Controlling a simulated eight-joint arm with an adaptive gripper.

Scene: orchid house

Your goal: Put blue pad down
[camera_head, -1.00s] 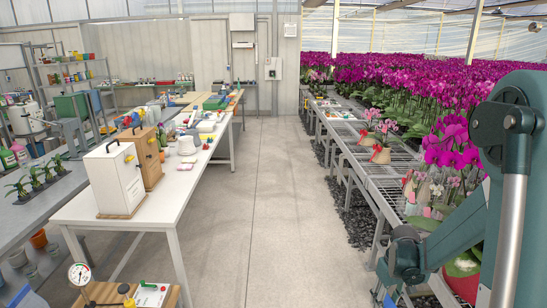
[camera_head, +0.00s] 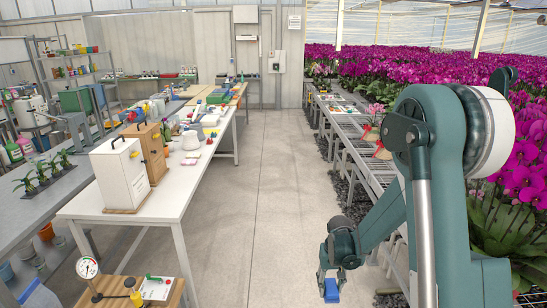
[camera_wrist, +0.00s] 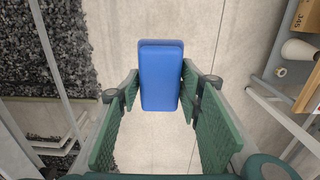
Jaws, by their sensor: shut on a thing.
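The blue pad (camera_wrist: 160,75) is a small blue block with rounded edges. In the wrist view it sits between the two green finger pads of my gripper (camera_wrist: 160,95), which is shut on it. The pad also shows in the head view (camera_head: 330,288) at the bottom, below my gripper (camera_head: 330,262). It is held in the air above the concrete floor of the aisle. The head view hides the far sides of the pad and most of the fingers behind my arm.
A white table (camera_head: 170,207) with a white box (camera_head: 119,176) and a wooden box stands left of the aisle. A mesh bench (camera_head: 364,146) runs along the right, with dark gravel (camera_wrist: 55,50) beneath. The concrete aisle (camera_head: 270,190) between them is clear.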

